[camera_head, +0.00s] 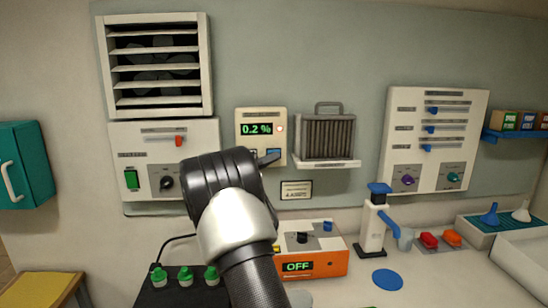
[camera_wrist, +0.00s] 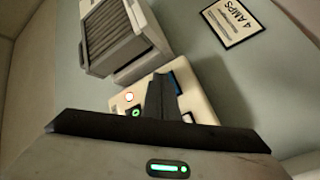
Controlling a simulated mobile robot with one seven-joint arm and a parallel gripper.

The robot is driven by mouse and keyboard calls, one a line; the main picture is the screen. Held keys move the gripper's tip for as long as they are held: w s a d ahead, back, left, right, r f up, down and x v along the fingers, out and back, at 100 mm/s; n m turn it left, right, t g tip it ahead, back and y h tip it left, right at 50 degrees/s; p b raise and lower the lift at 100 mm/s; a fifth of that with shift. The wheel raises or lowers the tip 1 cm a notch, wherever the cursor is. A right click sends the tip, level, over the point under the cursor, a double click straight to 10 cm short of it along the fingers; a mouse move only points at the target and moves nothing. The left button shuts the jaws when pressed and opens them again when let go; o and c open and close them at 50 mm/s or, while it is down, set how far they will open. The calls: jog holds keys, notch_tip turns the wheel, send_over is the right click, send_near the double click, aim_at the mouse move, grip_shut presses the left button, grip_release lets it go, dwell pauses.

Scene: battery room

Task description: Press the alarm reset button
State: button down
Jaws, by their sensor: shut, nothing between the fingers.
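A cream wall unit (camera_head: 248,118) with a green "0.2 %" display and a lit red-orange lamp hangs on the wall. A blue button (camera_head: 273,153) sits low on its front; its lettering is too small to read. My gripper (camera_head: 277,157) is shut and empty, its tip at the lower right of this unit, close to the blue button. In the wrist view, the shut fingers (camera_wrist: 160,80) stand in front of the unit (camera_wrist: 198,98), with the blue button (camera_wrist: 174,84) beside them. I cannot tell whether they touch it. My arm and fingers hide part of the unit.
A grey finned unit (camera_head: 326,136) on a white shelf hangs right of the cream unit. A vent and switch panel (camera_head: 200,130) is to the left. Below stands an orange box (camera_head: 325,266) reading "OFF". A blue-topped pump (camera_head: 372,230) stands on the bench.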

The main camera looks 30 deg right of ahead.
jog(key=shift+w+d+b, duration=0.2)
jog(key=shift+w+b, duration=0.15)
dwell(0.7)
jog(key=shift+s+a+f+b, duration=0.1)
jog(key=shift+s+b, duration=0.05)
jog(key=shift+b, duration=0.3)
jog(key=shift+s+a+b, duration=0.25)
jog(key=shift+s+b, duration=0.35)
jog(key=shift+b, duration=0.15)
jog(key=s+b, duration=0.1)
jog(key=s+a+b, duration=0.1)
jog(key=s+b, duration=0.1)
jog(key=s+a+b, duration=0.1)
jog(key=b, duration=0.1)
jog(key=shift+s+a, duration=0.1)
jog(key=shift+s, duration=0.15)
